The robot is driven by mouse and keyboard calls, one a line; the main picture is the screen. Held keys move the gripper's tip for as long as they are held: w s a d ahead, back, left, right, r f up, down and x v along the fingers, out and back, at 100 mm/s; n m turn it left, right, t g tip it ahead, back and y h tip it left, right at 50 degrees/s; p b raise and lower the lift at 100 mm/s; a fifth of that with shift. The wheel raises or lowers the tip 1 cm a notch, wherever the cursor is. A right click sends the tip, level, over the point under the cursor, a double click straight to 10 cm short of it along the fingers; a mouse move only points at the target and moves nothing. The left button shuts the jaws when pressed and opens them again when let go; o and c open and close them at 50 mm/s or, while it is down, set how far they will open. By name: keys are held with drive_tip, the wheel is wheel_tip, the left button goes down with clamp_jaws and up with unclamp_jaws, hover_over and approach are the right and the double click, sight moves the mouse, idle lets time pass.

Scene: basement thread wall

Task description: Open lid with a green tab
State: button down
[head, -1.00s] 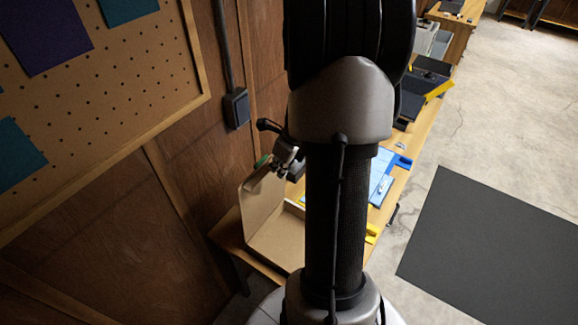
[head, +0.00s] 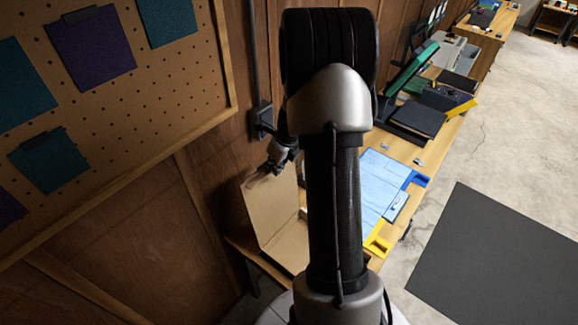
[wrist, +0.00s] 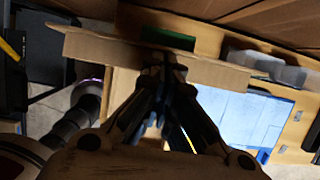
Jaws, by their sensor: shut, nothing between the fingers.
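A cardboard lid (head: 270,212) stands raised, roughly upright, beside the wooden wall in the head view. Its flat box body (head: 293,245) lies on the bench, partly hidden behind my arm. In the wrist view the lid (wrist: 215,70) runs edge-on across the picture, and the green tab (wrist: 168,38) shows just beyond that edge. The tab cannot be made out in the head view. My gripper (head: 264,172) is at the top edge of the lid. Its fingers (wrist: 166,62) are shut and empty, overlapping the lid edge near the tab; contact cannot be told.
A blue sheet (head: 376,185) with blue and yellow corner pieces lies on the bench to the right. A black and green device (head: 408,95) stands farther back. The wooden wall and a black wall box (head: 262,118) are close to my gripper. The floor at right is open.

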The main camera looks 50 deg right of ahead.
drive_tip(key=w, duration=0.1)
drive_tip(key=w+p, duration=0.1)
drive_tip(key=w, duration=0.1)
drive_tip(key=shift+w+a+f, duration=0.15)
drive_tip(key=shift+w+f, duration=0.05)
drive_tip(key=shift+w, duration=0.05)
drive_tip(key=shift+s, duration=0.15)
